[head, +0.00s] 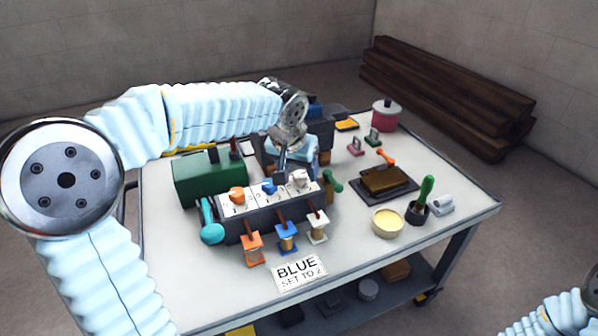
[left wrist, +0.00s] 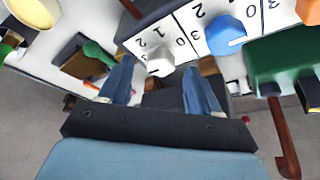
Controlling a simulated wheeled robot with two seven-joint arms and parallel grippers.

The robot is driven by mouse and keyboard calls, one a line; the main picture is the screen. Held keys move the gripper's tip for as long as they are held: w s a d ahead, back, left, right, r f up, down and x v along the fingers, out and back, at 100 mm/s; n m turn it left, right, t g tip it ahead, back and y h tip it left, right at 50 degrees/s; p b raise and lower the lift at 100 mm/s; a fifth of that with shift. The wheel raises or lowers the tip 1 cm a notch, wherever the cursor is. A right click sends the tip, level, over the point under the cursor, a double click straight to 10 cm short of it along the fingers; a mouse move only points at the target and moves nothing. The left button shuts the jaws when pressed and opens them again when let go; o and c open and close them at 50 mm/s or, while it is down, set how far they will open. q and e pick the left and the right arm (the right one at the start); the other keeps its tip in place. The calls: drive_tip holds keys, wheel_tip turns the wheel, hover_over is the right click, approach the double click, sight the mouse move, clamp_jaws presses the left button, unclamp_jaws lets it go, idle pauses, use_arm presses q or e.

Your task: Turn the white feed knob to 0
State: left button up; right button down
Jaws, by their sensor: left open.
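The white feed knob (head: 299,178) is the rightmost of three knobs on a dark panel block with a white number strip. My left gripper (head: 287,172) is just above and behind it, pointing down. In the left wrist view, the white knob (left wrist: 160,63) shows between and beyond the two spread blue fingers of my left gripper (left wrist: 158,75). The fingers are open and hold nothing. I cannot tell whether either finger touches the knob. Digits 0, 1 and 2 are printed around the knob. Its pointer direction is unclear. My right gripper is out of view.
The blue knob (head: 269,188) and orange knob (head: 237,195) sit beside it. A sign (head: 299,272) reads "BLUE SET TO 2". A green box (head: 209,178) stands left, a cream tin (head: 388,222) right.

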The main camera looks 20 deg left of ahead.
use_arm(q)
drive_tip(key=shift+x, duration=0.8)
drive_tip(key=c, duration=1)
drive_tip(key=shift+c, duration=0.2)
